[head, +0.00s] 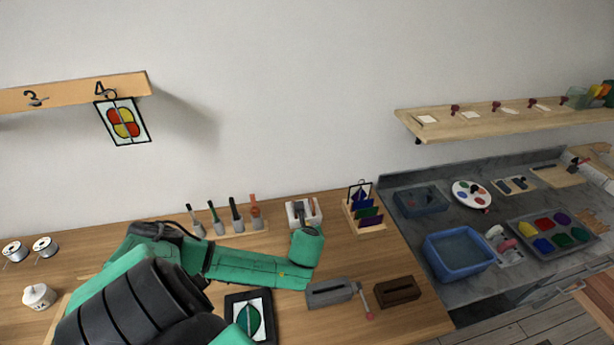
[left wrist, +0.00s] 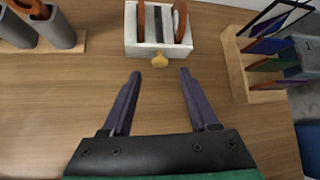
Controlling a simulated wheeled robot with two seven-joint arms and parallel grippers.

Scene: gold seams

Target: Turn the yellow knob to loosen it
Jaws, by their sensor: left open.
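The yellow knob (left wrist: 160,60) is small and sits on the near face of a white block (left wrist: 143,48) in the left wrist view. The block holds upright tools with brown and dark parts. In the head view the white block (head: 293,213) stands at the back of the wooden table, and my left arm hides the knob. My left gripper (left wrist: 160,74) is open and empty, its two dark fingers pointing at the knob. The knob lies just beyond the fingertips, between their lines, and appears untouched. My right gripper is not in view.
A tool rack (head: 232,232) stands left of the block, and a wooden rack of coloured glass (head: 367,226) stands right. A grey slotted box (head: 330,291) and a brown box (head: 397,291) lie nearer. Bare table lies under my fingers.

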